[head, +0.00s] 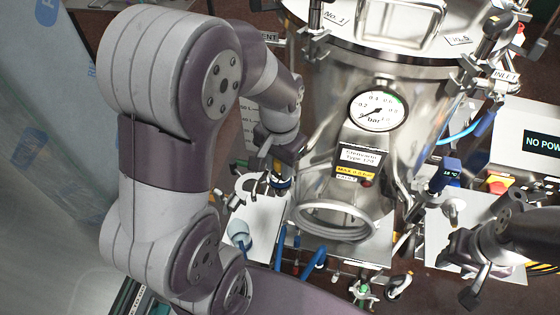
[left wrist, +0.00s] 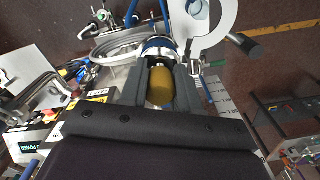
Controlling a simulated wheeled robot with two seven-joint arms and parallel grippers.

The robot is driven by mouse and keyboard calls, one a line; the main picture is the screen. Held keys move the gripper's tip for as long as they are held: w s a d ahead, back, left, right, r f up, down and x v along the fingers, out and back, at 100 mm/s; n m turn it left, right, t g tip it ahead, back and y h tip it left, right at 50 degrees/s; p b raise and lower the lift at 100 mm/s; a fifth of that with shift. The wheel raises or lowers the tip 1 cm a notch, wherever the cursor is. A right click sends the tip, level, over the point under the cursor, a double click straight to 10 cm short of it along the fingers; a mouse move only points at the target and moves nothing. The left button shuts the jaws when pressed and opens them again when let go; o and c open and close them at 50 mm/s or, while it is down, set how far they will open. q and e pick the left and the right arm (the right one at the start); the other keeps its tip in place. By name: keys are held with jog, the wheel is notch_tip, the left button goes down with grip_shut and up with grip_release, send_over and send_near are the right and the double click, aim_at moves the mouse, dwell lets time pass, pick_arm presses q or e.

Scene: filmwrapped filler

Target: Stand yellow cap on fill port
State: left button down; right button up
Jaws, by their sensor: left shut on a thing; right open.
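The yellow cap (left wrist: 160,88) sits between the two dark fingers of my left gripper (left wrist: 163,66) in the left wrist view. My left gripper (head: 283,160) is shut on it. My right gripper (head: 468,268) is open at the lower right.
A round pressure gauge (head: 377,108) and a flanged ring (head: 335,222) are on the vessel's front. Blue hoses (head: 313,262) run below. A panel with a display (head: 540,144) stands at right. Wrapped film (head: 50,150) fills the left side.

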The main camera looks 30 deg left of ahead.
pick_arm(q)
jog(key=shift+f, duration=0.1)
jog(key=shift+f, duration=0.4)
jog(key=shift+f, duration=0.15)
dwell(0.7)
jog(key=c, duration=0.7)
grip_release()
jog(key=shift+c, duration=0.2)
notch_tip(320, 180, up, 6)
jog(key=shift+r+b, duration=0.15)
jog(key=shift+b, duration=0.35)
notch_tip(320, 180, up, 6)
jog(key=p, duration=0.5)
jog(key=shift+r, duration=0.25)
